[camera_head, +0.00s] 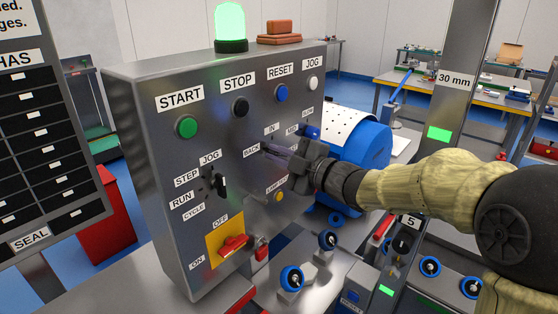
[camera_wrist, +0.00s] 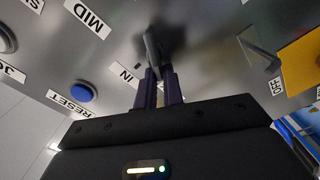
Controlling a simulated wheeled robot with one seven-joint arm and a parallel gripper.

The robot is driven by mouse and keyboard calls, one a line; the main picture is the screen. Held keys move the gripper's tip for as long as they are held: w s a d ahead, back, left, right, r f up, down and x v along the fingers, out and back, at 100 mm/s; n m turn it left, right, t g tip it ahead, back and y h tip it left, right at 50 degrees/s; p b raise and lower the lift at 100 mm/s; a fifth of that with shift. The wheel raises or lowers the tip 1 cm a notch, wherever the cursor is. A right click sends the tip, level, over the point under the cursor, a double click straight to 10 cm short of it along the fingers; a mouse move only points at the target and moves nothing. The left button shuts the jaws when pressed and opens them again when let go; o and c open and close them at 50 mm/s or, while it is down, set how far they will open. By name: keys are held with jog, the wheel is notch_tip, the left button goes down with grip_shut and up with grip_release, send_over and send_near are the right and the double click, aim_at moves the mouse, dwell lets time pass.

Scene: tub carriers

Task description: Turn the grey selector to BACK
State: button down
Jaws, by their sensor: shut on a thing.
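The grey selector (camera_wrist: 152,48) shows in the wrist view as a narrow grey lever on the metal panel, with a dark shadow around its base. My gripper (camera_wrist: 157,82) is shut on it, with the two purple fingers on either side of the lever. In the head view my gripper (camera_head: 272,151) reaches the panel from the right and hides the selector. The BACK label (camera_head: 252,150) is just left of the fingertips, and the IN label (camera_head: 270,130) is above them. Which label the lever points at cannot be told.
The control panel (camera_head: 150,120) also carries a green START button (camera_head: 187,127), a black selector (camera_head: 217,185) at lower left, and a red switch (camera_head: 233,247) on a yellow plate. A blue RESET button (camera_wrist: 82,92) is near my fingers. A blue drum (camera_head: 365,150) stands behind my wrist.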

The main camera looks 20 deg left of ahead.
dwell(0.3)
jog(key=c, duration=1.5)
grip_release()
jog(key=shift+d, duration=0.15)
jog(key=b+v, duration=0.2)
jog(key=v, duration=1.5)
jog(key=shift+d, duration=0.1)
